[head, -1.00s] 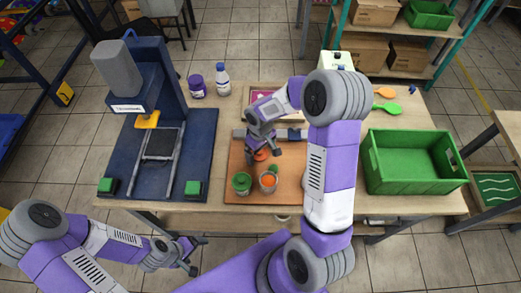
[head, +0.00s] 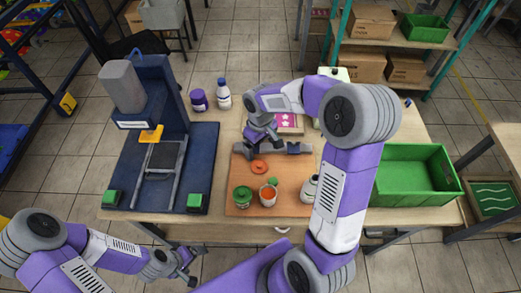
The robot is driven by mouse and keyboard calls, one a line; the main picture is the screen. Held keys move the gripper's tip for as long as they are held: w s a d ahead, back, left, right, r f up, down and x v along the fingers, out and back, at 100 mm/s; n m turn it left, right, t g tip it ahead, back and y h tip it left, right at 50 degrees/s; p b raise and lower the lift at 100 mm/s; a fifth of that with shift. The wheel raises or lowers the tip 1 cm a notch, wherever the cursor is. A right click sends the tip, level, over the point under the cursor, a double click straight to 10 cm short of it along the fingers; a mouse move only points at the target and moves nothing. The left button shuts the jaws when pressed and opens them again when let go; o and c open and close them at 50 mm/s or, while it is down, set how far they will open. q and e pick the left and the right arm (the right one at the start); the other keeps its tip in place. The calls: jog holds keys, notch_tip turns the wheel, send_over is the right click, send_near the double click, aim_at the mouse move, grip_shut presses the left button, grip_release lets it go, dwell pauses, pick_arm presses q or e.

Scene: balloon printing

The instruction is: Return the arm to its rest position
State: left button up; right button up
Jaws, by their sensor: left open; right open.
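My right gripper (head: 264,144) is open and empty above the back part of the orange-brown board (head: 288,191). Its arm reaches in from the right and bends back to the left over the table. My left gripper (head: 190,271) is open and empty, low in front of the table's front edge at the lower left. An orange disc (head: 259,167) lies on the board, just in front of the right gripper.
The blue press (head: 165,165) stands on the left of the table. A purple-labelled jar (head: 198,100) and a white bottle (head: 223,94) stand at the back. A green crate (head: 415,190) is on the right, partly behind my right arm. A grey-white jar (head: 308,189) stands beside that arm.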

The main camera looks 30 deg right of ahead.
jog(key=shift+r, duration=0.25)
dwell(0.3)
